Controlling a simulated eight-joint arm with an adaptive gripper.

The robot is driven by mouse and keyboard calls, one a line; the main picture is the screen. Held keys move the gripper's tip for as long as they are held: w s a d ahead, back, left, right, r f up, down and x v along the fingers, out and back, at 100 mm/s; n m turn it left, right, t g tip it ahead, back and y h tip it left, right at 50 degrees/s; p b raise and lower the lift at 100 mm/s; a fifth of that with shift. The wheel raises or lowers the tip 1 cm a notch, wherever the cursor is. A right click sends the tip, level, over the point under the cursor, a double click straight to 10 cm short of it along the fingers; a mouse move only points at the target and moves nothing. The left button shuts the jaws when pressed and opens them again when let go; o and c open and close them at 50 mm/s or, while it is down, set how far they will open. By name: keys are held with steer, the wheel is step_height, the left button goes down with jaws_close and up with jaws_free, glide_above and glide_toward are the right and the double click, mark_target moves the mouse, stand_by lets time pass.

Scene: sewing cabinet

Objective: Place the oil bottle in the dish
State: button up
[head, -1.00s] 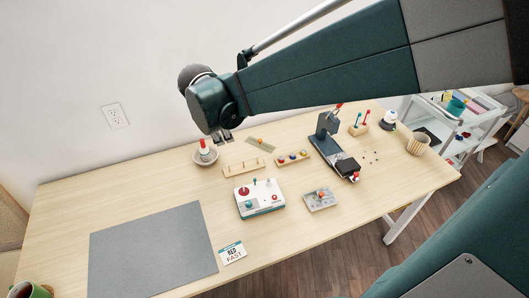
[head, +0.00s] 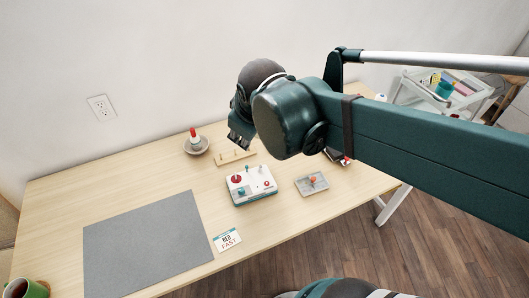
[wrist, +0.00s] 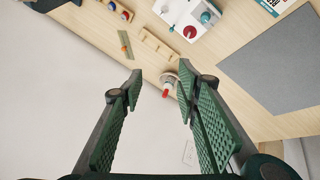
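The oil bottle (head: 194,135), small and white with a red cap, stands upright in the dish (head: 197,151), a shallow grey bowl near the back edge of the table. In the wrist view, the bottle's red cap (wrist: 166,93) and part of the dish (wrist: 172,80) show between and beyond the fingertips. My gripper (head: 238,143) is in the air to the right of the dish in the head view. In the wrist view, my gripper (wrist: 160,77) is open, its green fingers wide apart with nothing between them. It does not touch the bottle.
A wooden peg rack (head: 235,157) stands right of the dish. A white device with red and teal knobs (head: 252,186) and a small grey tray (head: 311,184) are nearer the front. A grey mat (head: 145,245) lies left, beside a card (head: 227,240). The arm hides the table's right part.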

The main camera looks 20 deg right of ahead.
steer(key=s+d+m+t, duration=0.1)
steer(key=s+m, duration=0.5)
steer(key=s, duration=0.2)
steer(key=shift+s+d+f+m+y, duration=0.3)
steer(key=shift+s+d+f+y, duration=0.05)
steer(key=shift+s+f+y, duration=0.1)
stand_by(0.9)
